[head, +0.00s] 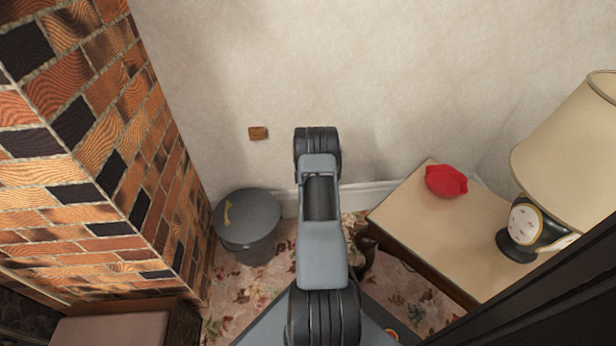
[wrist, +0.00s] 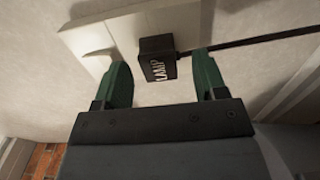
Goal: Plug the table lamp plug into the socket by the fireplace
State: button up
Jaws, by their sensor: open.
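In the wrist view, a black plug marked "LAMP" (wrist: 158,62) sits against the face of a white socket plate (wrist: 95,42) on the wall. Its dark cable (wrist: 255,37) runs off to the right. My gripper (wrist: 162,78) is open, with one green finger on each side of the plug and gaps between. I cannot tell how deep the plug sits. In the head view, the table lamp (head: 570,150) stands on the side table (head: 440,225) at right. My arm hides the gripper, plug and socket there.
The brick fireplace (head: 120,165) rises at left. A grey lidded bin (head: 248,222) stands on the floor between it and my arm. A small brown block (head: 258,133) is on the wall. A red object (head: 446,180) lies on the side table.

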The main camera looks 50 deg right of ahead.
jog(key=p+v, duration=0.3)
jog(key=v, duration=0.9)
jog(key=shift+s+a+r, duration=0.1)
